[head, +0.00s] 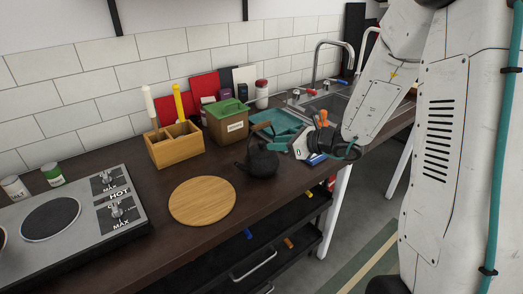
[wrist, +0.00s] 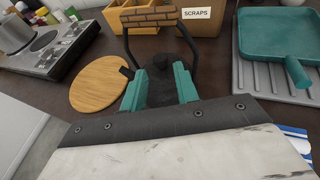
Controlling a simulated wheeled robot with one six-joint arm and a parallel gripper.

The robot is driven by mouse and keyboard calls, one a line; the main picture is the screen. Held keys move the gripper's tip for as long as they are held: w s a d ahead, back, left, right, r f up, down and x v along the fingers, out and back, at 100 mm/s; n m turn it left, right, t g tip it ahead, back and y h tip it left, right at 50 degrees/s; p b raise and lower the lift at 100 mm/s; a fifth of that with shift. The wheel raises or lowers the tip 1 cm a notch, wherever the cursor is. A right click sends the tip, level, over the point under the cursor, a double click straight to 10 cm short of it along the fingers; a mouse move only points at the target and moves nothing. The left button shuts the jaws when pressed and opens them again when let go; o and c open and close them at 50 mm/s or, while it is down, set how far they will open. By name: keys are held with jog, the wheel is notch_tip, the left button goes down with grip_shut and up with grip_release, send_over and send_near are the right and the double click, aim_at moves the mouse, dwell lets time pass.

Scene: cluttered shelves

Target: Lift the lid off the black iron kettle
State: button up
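The black iron kettle (head: 263,164) stands upright on the dark countertop, right of the round wooden board. Its brown-wrapped handle (wrist: 150,16) arches up over it in the wrist view. The lid (wrist: 159,82) is on the kettle, with a dark round knob (wrist: 160,62) on top. My gripper (wrist: 157,80) has two teal fingers spread apart, with the knob and lid seen between and just beyond them. In the head view my gripper (head: 285,147) is close on the right side of the kettle. I cannot tell whether the fingers touch it. The lower kettle is hidden in the wrist view.
A round wooden board (head: 202,201) lies left of the kettle. A cooktop (head: 70,220) is further left. A wooden utensil box (head: 176,146) and a scraps bin (head: 226,122) stand behind. A teal pan (wrist: 275,38) sits on a drying rack at right.

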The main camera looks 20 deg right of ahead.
aim_at(263, 142)
jog(key=x, duration=0.6)
jog(key=shift+w+a, duration=0.2)
jog(key=shift+w, duration=0.05)
grip_shut()
